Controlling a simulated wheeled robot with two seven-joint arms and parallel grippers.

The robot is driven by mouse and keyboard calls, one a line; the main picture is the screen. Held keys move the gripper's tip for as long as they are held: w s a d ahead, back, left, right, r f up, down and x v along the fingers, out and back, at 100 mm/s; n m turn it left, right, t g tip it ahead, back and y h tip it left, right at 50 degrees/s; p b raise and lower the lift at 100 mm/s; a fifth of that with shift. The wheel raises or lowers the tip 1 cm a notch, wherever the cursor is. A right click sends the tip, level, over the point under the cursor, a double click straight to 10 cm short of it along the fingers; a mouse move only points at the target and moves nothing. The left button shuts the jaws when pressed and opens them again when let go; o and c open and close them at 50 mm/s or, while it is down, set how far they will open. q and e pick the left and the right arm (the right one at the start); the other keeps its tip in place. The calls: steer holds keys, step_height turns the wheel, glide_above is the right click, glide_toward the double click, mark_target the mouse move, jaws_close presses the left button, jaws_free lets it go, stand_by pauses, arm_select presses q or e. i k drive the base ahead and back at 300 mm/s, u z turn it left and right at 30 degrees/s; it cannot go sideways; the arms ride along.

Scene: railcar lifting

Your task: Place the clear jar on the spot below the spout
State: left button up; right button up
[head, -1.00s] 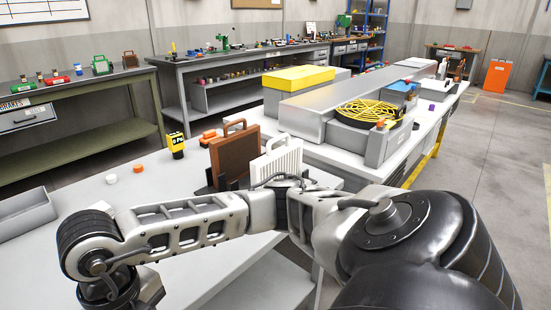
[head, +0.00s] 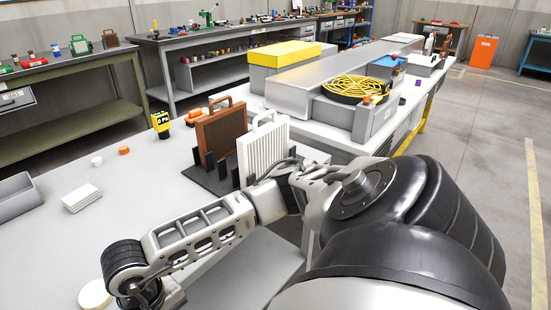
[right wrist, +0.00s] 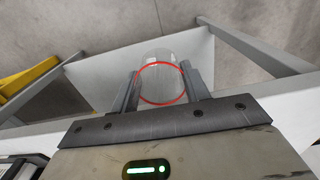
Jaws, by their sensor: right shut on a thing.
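In the right wrist view, the clear jar (right wrist: 161,60) is see-through with a red ring (right wrist: 160,102) around its near end. My right gripper (right wrist: 160,74) is shut on it, one finger on each side. Behind the jar show a pale panel and concrete floor; how far it is from any surface I cannot tell. I cannot make out a spout or a spot below one. My left gripper is not in view.
On the white bench (head: 60,240), a black rack holds a brown panel (head: 220,133) and a white ribbed panel (head: 263,150). A yellow-black device (head: 160,125), small white block (head: 81,198), grey tray (head: 17,196) and pale disc (head: 95,294) are near.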

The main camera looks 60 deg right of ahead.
mark_target(408, 95)
steer(key=z, duration=3.6)
steer(key=i, duration=5.65)
steer(key=u, duration=3.7)
